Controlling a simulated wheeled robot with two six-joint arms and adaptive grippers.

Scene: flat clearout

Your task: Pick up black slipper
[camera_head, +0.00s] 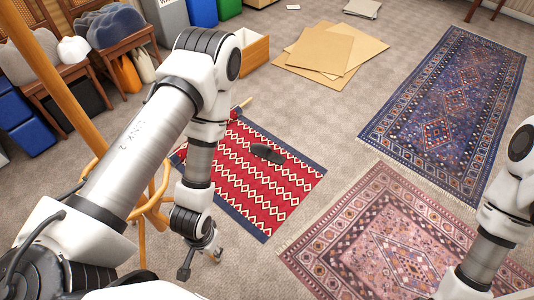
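A black slipper (267,153) lies on the red patterned rug (262,192), in its upper middle part. My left gripper (200,262) points down at the lower left of the rug, left of and nearer than the slipper, and clear of it. Its fingers look spread apart with nothing between them. My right arm comes in at the right edge over the pink rug (375,232); its gripper lies outside the picture.
A blue patterned rug (450,110) lies at the right. A wooden stand (62,85) and chairs with bags stand at the left. Carpet between the rugs is clear.

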